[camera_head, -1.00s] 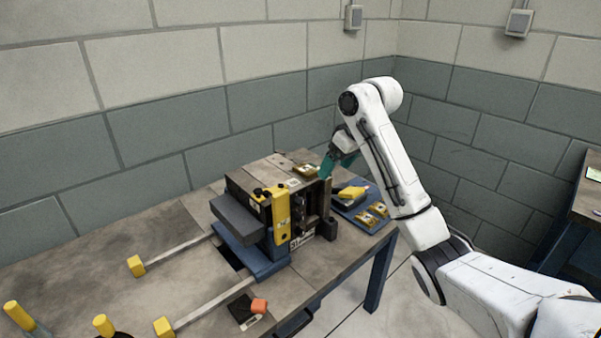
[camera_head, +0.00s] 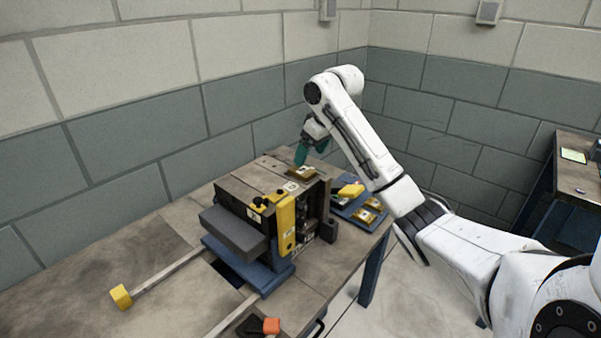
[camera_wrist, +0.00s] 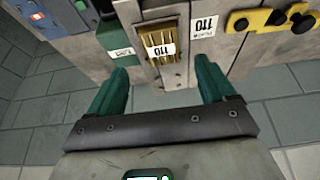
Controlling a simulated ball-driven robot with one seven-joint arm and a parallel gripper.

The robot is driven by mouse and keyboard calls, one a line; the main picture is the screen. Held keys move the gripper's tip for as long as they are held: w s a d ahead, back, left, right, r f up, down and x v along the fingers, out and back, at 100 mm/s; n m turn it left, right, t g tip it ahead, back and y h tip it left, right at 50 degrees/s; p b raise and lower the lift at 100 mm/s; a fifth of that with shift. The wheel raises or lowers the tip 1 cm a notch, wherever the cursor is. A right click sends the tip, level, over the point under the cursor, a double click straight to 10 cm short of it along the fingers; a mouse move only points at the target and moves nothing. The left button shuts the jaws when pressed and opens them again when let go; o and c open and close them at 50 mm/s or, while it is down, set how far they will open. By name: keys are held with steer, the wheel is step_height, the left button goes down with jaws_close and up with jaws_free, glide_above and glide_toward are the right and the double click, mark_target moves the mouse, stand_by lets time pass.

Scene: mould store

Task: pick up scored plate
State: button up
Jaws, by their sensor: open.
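A brass plate with grooves and a white "110" label lies on top of the mould block; I take this as the scored plate (camera_head: 302,172). In the wrist view the plate (camera_wrist: 159,48) shows between my two teal fingers, ahead of their tips. My gripper (camera_head: 301,156) is open and empty, just above the plate in the head view. The mould block (camera_head: 236,190) has yellow straps and stands on a blue base on the bench. Touch between fingers and plate cannot be seen.
A blue tray (camera_head: 345,212) with more brass pieces and a yellow item sits right of the block. A dark green block (camera_wrist: 121,52) lies beside the plate. Yellow-ended bars reach across the bench (camera_head: 95,275). Walls stand behind.

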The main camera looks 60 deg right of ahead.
mark_target(303, 170)
steer(key=shift+x, duration=3)
steer(key=shift+a, duration=0.1)
steer(key=shift+s, duration=0.1)
steer(key=shift+c, duration=0.2)
steer(key=c, duration=1.5)
